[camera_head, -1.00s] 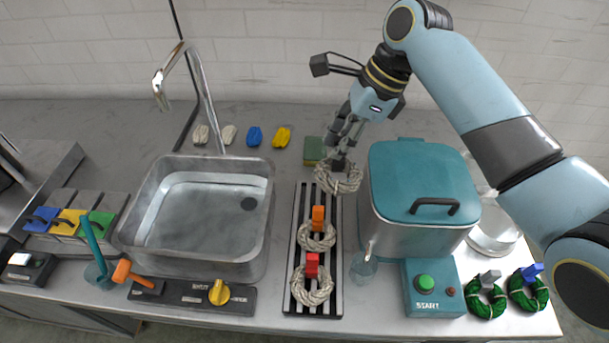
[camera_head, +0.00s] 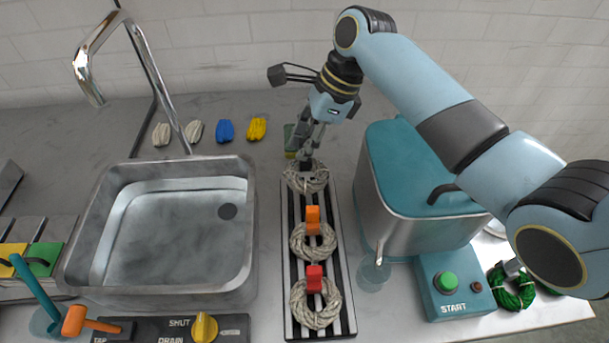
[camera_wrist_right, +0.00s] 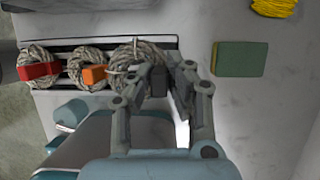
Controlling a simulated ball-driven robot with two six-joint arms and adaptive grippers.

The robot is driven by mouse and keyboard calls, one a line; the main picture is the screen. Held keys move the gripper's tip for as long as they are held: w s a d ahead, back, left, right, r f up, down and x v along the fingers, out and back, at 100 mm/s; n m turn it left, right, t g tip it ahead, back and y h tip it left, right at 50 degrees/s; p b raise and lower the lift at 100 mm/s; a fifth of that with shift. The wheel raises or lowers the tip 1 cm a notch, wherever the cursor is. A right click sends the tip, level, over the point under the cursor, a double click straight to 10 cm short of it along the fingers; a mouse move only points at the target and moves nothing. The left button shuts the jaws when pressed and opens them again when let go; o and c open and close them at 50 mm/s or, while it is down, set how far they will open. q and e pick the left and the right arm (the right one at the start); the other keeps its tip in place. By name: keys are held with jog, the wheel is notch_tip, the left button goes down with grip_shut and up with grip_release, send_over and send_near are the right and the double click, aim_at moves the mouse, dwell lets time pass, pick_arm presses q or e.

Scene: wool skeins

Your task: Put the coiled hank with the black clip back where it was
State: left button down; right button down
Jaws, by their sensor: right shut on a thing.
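The coiled hank with the black clip (camera_head: 306,180) is a cream rope ring at the far end of the striped rack (camera_head: 346,300). My right gripper (camera_head: 306,160) is shut on its black clip, and the hank is at or just above the rack; I cannot tell if it touches. In the right wrist view the hank (camera_wrist_right: 135,52) shows beside the gripper (camera_wrist_right: 160,82), whose fingers are around the black clip. Two similar cream hanks lie nearer on the rack, one with an orange clip (camera_head: 312,220) and one with a red clip (camera_head: 314,279). My left gripper is not in view.
A teal-lidded pot (camera_head: 410,165) stands close right of the rack, and a metal sink (camera_head: 245,250) stands left. A green sponge (camera_wrist_right: 240,58) lies just beyond the rack's far end. Several small skeins (camera_head: 225,131) lie at the back. A START box (camera_head: 450,285) is front right.

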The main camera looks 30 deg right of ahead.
aim_at(310, 157)
jog(key=shift+f, duration=3)
jog(key=c, duration=1.3)
grip_release()
jog(key=shift+f, duration=0.1)
jog(key=shift+o, duration=0.2)
jog(key=v, duration=1.2)
jog(key=shift+p, duration=0.3)
